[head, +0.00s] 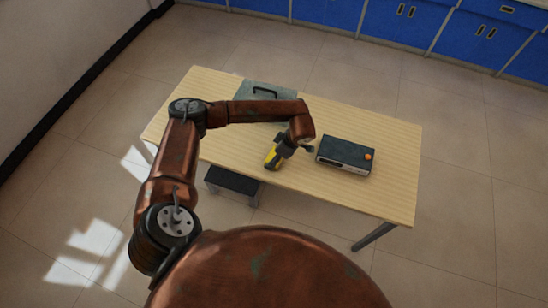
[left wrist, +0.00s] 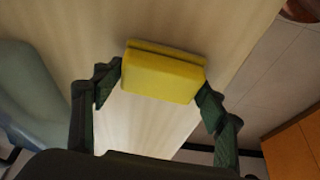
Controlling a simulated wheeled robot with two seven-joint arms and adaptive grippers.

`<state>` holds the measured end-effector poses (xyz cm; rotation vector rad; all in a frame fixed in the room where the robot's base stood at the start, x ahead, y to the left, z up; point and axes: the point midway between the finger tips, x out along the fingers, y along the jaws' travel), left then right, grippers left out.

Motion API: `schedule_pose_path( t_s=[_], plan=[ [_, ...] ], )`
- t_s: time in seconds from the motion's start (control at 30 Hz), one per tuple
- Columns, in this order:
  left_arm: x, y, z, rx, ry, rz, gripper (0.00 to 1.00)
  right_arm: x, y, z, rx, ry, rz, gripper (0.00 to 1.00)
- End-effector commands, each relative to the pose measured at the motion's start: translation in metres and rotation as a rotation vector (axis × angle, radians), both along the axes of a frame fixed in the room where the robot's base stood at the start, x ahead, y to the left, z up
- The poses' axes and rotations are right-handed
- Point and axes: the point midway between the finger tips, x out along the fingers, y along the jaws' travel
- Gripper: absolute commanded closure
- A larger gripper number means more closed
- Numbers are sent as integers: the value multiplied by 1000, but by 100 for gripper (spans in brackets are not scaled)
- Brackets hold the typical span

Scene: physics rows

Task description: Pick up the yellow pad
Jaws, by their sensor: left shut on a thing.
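The yellow pad (left wrist: 163,75) is a thick block seen between my left gripper's two dark fingers in the left wrist view, with a finger against each end. In the head view the yellow pad (head: 271,159) shows at the near side of the wooden table (head: 390,185), partly covered by my gripper. My left gripper (head: 280,152) is shut on it. I cannot tell whether the pad touches the tabletop or is slightly above it. My right gripper is not in view.
A dark box with an orange button (head: 346,154) sits on the table just right of my gripper. A grey-green flat case with a handle (head: 245,91) lies behind my arm. A dark stool (head: 232,182) stands by the near edge. The table's right end is clear.

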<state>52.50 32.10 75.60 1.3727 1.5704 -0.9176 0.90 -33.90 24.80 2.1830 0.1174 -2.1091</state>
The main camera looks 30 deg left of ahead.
Motion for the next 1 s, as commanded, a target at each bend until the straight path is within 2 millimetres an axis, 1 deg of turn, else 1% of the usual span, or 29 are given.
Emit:
schedule_pose_path(
  t_s=[0.2,0.33,0.47,0.57,0.6,0.67,0.83,0.9,1.0],
  plan=[
    [0,0,0,0,0,0,58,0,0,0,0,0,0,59],
    [0,0,6,0,-1,1,58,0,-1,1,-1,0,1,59],
    [1,1,19,0,-3,0,58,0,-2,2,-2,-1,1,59],
    [1,0,36,1,-4,-1,58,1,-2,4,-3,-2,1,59],
    [-2,-8,42,-1,-4,-4,58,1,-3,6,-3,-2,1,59],
    [-6,-17,54,-2,-4,-5,58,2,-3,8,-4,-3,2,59],
    [-18,-48,93,-1,-4,-6,58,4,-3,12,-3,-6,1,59],
    [-26,-65,100,-2,-1,-8,58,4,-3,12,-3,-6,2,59],
    [-36,-86,110,-2,-1,-7,58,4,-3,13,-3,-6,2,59]
  ],
)
